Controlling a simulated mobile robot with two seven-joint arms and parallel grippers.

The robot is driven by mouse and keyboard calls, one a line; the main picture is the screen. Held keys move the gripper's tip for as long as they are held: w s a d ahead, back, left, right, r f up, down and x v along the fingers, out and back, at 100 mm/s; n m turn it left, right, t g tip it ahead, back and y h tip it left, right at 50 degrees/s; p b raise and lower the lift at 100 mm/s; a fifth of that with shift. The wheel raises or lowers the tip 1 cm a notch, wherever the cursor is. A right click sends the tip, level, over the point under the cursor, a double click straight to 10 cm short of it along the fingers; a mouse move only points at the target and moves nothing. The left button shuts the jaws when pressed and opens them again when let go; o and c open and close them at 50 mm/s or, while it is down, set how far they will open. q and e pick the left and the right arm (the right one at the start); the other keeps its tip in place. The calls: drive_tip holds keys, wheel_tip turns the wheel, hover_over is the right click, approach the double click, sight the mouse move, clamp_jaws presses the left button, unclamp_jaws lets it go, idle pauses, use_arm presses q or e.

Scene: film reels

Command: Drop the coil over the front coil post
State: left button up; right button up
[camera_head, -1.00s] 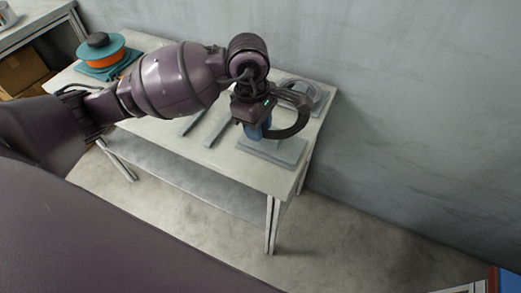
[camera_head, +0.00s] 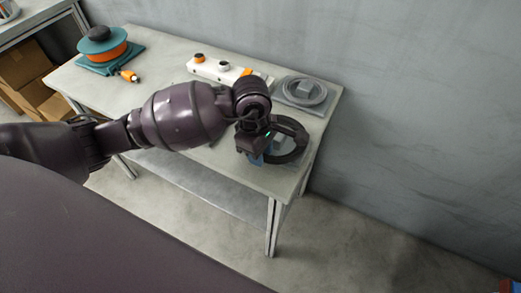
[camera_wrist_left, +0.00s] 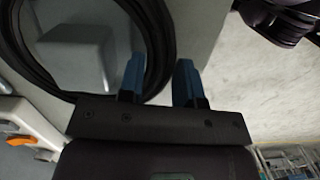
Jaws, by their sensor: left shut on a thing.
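The black coil (camera_head: 303,137) is a dark ring at the front right of the table, and it also shows in the wrist view (camera_wrist_left: 165,40). My left gripper (camera_head: 262,153) is shut on its near-left rim, with blue fingers (camera_wrist_left: 160,84) either side of the rim. The front coil post (camera_wrist_left: 78,55) is a grey block seen inside the ring from above; the ring looks to be around it. I cannot tell how far down the ring is. The post's grey base is largely hidden by the coil and gripper.
A second grey base with a lighter grey ring (camera_head: 316,101) around a post stands behind, near the wall. A white power strip (camera_head: 222,72) lies at the back. An orange and teal reel (camera_head: 101,47) sits at the far left. The table's left middle is clear.

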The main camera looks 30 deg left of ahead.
use_arm(q)
drive_tip(key=o, duration=1.1)
drive_tip(key=shift+f, duration=0.15)
drive_tip(key=shift+c, duration=0.2)
drive_tip(key=shift+w+a+r, duration=0.1)
drive_tip(key=shift+r, duration=0.5)
wheel_tip(320, 180, up, 11)
drive_tip(key=a+p, duration=0.1)
drive_tip(key=p, duration=0.1)
